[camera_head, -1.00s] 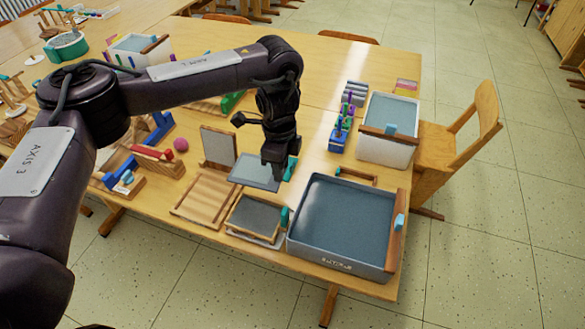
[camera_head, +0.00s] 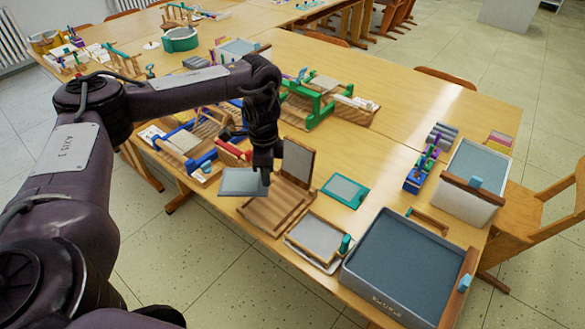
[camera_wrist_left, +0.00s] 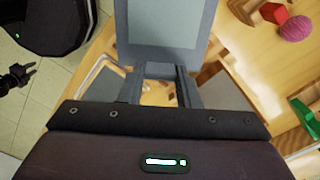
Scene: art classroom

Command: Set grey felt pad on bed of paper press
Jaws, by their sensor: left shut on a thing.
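My left gripper (camera_head: 265,180) is shut on the edge of the grey felt pad (camera_head: 240,182) and holds it flat. In the left wrist view the pad (camera_wrist_left: 165,25) extends from the fingers (camera_wrist_left: 160,72). In the head view the pad appears just left of a wooden slatted bed (camera_head: 268,212) with an upright hinged panel (camera_head: 298,160), which looks like the paper press. The pad's height above the table is hard to tell. A small dark gripper (camera_wrist_left: 18,77), probably my right one, shows at the left edge of the wrist view.
A teal-edged grey piece (camera_head: 345,191), a framed grey screen (camera_head: 316,238) and a large grey vat (camera_head: 405,268) lie to the right. A red-handled wooden tool (camera_head: 232,151) and a green frame (camera_head: 312,100) stand behind the bed.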

